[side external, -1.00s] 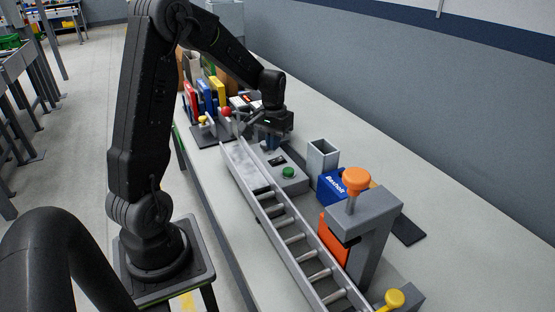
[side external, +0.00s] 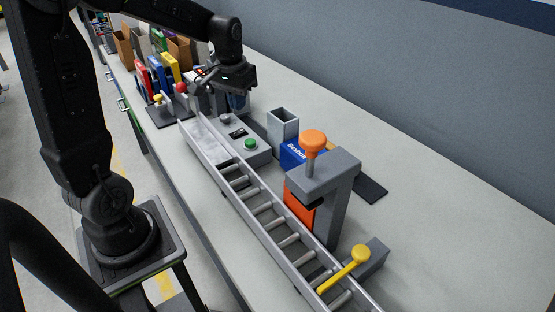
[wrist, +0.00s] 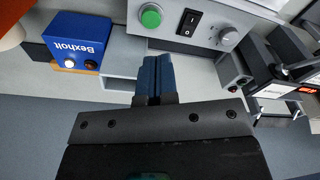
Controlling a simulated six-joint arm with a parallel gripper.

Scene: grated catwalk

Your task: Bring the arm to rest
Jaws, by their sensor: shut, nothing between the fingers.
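My arm reaches from the left over the back of the bench. My gripper (side external: 238,104) points down behind the grey control box with the green button (side external: 250,144) in the side view. In the wrist view my gripper's two blue fingers (wrist: 154,70) are together, with nothing between them. They show just below the control box, with its green button (wrist: 151,16), black rocker switch (wrist: 188,22) and grey knob (wrist: 229,37). The fingers look apart from the box, though their height above the bench is hard to tell.
A roller conveyor (side external: 262,207) runs along the bench front. A grey press with an orange knob (side external: 313,141), a yellow-handled lever (side external: 345,268), a blue Bexholt box (wrist: 76,40) and an open grey bin (side external: 283,133) stand near it.

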